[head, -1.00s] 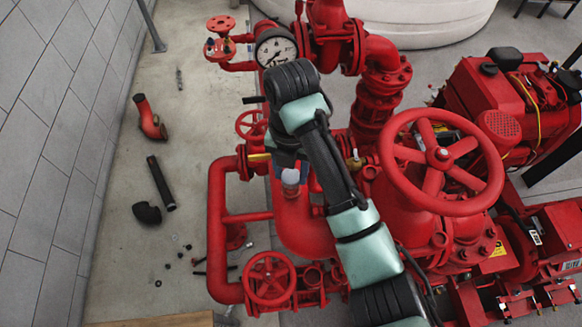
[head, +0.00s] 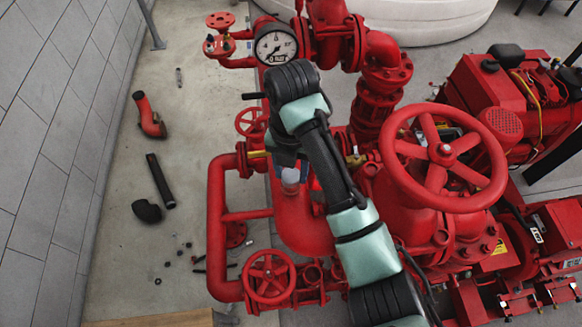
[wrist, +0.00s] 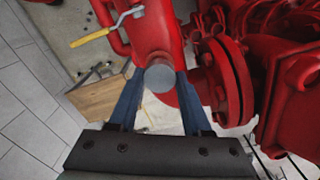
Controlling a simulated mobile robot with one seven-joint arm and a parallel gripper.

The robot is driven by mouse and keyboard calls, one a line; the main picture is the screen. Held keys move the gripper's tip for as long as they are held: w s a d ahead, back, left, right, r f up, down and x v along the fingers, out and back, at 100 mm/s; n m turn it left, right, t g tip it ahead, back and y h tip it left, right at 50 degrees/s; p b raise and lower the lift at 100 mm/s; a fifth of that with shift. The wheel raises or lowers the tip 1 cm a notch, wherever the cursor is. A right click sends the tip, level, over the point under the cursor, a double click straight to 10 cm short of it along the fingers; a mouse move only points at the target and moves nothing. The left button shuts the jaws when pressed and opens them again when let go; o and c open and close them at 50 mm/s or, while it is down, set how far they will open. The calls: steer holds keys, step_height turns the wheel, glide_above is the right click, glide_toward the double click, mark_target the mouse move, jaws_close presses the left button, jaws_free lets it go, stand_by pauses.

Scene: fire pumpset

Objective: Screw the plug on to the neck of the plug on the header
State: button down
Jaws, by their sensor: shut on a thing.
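The plug (wrist: 160,77) is a light grey round cap, seen end-on between my fingertips in the wrist view. In the head view the plug (head: 290,175) shows as a small pale shape below my wrist. My gripper (wrist: 160,84) is shut on it, with one dark blue finger on each side. The red header pipe (wrist: 152,28) lies directly behind the plug in the wrist view, and also shows in the head view (head: 300,218).
A yellow-handled valve lever (wrist: 90,38) and a red flange (wrist: 228,82) stand close to my fingers. A large red handwheel (head: 442,152) is right of my arm. A pressure gauge (head: 276,45) stands behind. Loose pipe pieces (head: 160,182) lie on the floor at left.

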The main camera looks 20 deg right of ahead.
steer(key=shift+f+b, duration=0.6)
steer(key=shift+f, duration=0.45)
steer(key=shift+r+m+p, duration=0.25)
steer(key=shift+m+p, duration=0.55)
steer(key=shift+m, duration=0.1)
steer(key=shift+m+p, duration=0.6)
steer(key=shift+m, duration=0.5)
steer(key=shift+f+m, duration=0.2)
steer(key=shift+m, duration=0.1)
steer(key=shift+r, duration=0.1)
steer(key=shift+r+m+p, duration=0.15)
steer(key=shift+m+p, duration=0.8)
steer(key=shift+m, duration=0.15)
steer(key=shift+f+m+p, duration=0.2)
steer(key=shift+m+p, duration=0.2)
steer(key=shift+m, duration=0.8)
